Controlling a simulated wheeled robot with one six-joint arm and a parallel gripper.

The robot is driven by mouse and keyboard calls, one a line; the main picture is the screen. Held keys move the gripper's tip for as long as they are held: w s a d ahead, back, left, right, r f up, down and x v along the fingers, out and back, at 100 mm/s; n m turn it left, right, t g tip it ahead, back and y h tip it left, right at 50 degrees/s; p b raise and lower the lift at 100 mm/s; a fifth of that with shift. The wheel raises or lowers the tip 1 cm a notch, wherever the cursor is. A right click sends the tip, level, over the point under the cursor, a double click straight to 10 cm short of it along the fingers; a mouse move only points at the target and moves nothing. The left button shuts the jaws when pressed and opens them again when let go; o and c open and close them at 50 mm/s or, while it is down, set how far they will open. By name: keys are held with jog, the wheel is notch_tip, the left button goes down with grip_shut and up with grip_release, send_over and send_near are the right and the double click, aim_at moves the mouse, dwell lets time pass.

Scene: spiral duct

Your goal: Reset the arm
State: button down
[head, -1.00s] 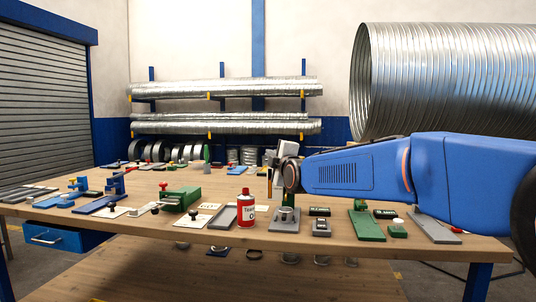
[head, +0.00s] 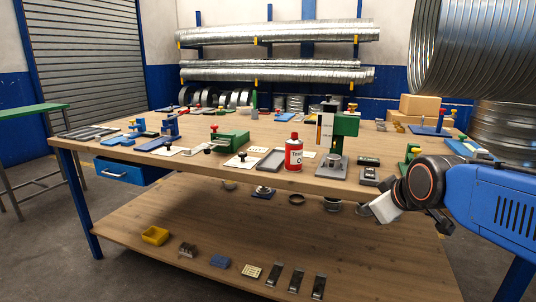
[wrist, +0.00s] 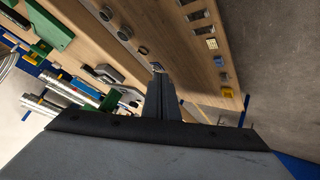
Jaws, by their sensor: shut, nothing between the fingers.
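My gripper (head: 412,214) is at the right in the head view, on the end of my blue arm, in front of the workbench's front edge. It points left and down and holds nothing. In the wrist view its shut fingers (wrist: 161,97) reach up from the dark gripper body, with the bench and its lower shelf beyond, seen tilted. The workbench (head: 120,172) stands in front of me, with tools and a red and white can (head: 293,152) on top.
The lower shelf (head: 200,215) holds a yellow bin (head: 155,235) and several small parts. A blue drawer (head: 125,172) hangs under the bench at left. A large spiral duct (head: 470,50) is at upper right. Floor at the lower left is clear.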

jog(key=s+d+f+m+g, duration=0.1)
jog(key=s+f+m+g, duration=0.1)
jog(key=s+f, duration=0.4)
jog(key=s+d+f+m+g, duration=0.2)
jog(key=s+f, duration=0.4)
jog(key=s, duration=0.7)
jog(key=m+g, duration=0.1)
jog(key=m, duration=0.1)
jog(key=shift+s+f+m+h, duration=0.3)
jog(key=shift+s+h, duration=0.05)
jog(key=shift+h, duration=0.05)
